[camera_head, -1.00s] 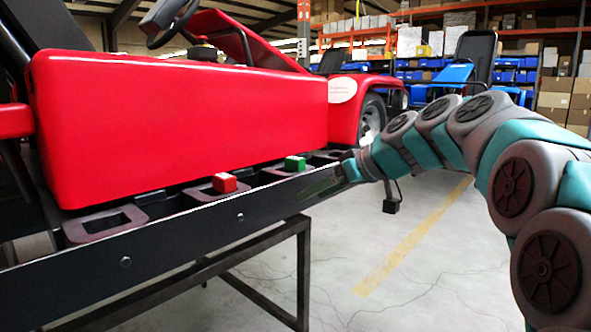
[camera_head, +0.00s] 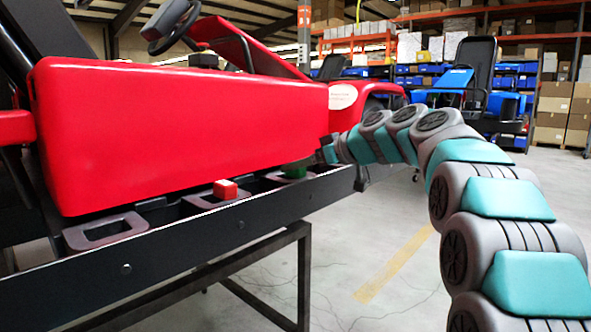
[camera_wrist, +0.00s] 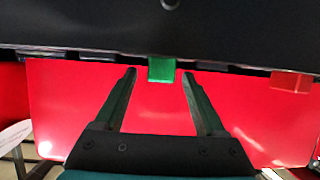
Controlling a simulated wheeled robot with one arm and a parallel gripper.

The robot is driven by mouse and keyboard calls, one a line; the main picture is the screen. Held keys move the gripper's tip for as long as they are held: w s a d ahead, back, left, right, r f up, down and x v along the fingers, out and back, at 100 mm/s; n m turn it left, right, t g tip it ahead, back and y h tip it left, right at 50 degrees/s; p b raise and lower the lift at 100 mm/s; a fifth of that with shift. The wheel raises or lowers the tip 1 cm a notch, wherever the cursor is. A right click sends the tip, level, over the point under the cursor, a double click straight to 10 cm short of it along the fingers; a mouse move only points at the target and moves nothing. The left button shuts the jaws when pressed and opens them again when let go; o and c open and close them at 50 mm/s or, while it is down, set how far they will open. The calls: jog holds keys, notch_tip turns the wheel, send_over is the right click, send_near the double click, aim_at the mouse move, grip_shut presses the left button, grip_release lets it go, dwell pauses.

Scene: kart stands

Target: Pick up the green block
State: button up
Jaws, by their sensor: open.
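The green block (camera_head: 295,170) sits on the rail of the kart stand, in front of the red kart body, and is partly covered by my gripper in the head view. In the wrist view the green block (camera_wrist: 161,69) shows at the upper middle, between the fingertips and slightly beyond them. My gripper (camera_wrist: 159,74) is open, with one finger to each side of the block and a visible gap on both sides. I cannot tell from these views how far the fingertips are from the block in depth.
A red block (camera_head: 225,189) sits on the same rail to the left; it also shows at right in the wrist view (camera_wrist: 291,81). The red kart body (camera_head: 180,125) rises close behind the rail (camera_head: 200,245). Open floor (camera_head: 400,270) lies to the right.

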jog(key=shift+w+a+f, duration=0.3)
jog(key=shift+a, duration=0.15)
jog(key=shift+c, duration=0.3)
grip_shut()
